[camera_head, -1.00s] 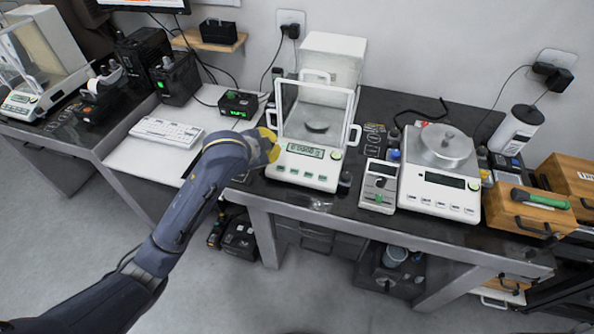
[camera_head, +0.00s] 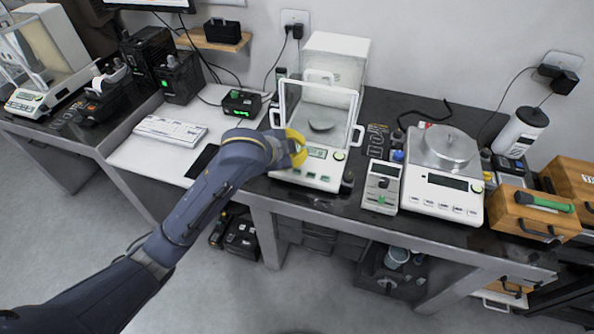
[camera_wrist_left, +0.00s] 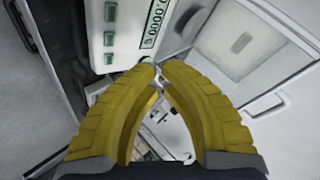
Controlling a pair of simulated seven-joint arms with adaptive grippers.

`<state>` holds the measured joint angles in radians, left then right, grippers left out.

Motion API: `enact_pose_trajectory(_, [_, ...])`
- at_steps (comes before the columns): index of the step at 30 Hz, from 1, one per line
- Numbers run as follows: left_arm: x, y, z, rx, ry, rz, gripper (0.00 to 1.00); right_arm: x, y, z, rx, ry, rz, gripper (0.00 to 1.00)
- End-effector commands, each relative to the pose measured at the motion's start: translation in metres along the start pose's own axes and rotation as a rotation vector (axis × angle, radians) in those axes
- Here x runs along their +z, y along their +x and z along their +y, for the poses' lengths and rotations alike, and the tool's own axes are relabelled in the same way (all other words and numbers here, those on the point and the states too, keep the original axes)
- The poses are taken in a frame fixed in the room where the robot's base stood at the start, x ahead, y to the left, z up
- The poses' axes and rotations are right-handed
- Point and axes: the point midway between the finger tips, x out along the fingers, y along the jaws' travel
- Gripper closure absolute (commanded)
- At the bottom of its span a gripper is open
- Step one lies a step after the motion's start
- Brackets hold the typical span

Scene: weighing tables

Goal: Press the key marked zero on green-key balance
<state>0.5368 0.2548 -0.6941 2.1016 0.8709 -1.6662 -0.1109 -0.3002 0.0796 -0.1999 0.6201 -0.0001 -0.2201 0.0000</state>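The green-key balance (camera_head: 325,183) is the white one with a glass draft shield at the middle of the bench. Its display and green keys also show in the wrist view, with the display (camera_wrist_left: 150,25) reading zeros and a column of green keys (camera_wrist_left: 108,38). My left gripper (camera_head: 301,150) is over the left part of its front panel and hides some keys and part of the display. In the wrist view its yellow fingertips (camera_wrist_left: 158,67) nearly meet, with nothing between them, beside the display end. I cannot read the key markings. My right gripper is not in view.
Right of the balance stand a small grey device (camera_head: 381,187) and another balance (camera_head: 440,190) with a steel pan. A keyboard (camera_head: 171,131) lies on the white desk at left. Wooden boxes (camera_head: 532,214) are at far right. A further balance (camera_head: 28,103) stands far left.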

Motion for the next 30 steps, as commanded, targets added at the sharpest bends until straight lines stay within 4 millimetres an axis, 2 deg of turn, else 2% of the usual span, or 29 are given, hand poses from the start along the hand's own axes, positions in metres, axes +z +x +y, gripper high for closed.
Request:
enact_pose_trajectory(18, [0.028, 0.051, 0.028, 0.001, -0.001, -0.001, 1.00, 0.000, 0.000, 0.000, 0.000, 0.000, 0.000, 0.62])
enact_pose_trajectory(30, [0.036, 0.067, 0.036, 0.001, 0.000, -0.001, 1.00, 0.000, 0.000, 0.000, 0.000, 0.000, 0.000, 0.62])
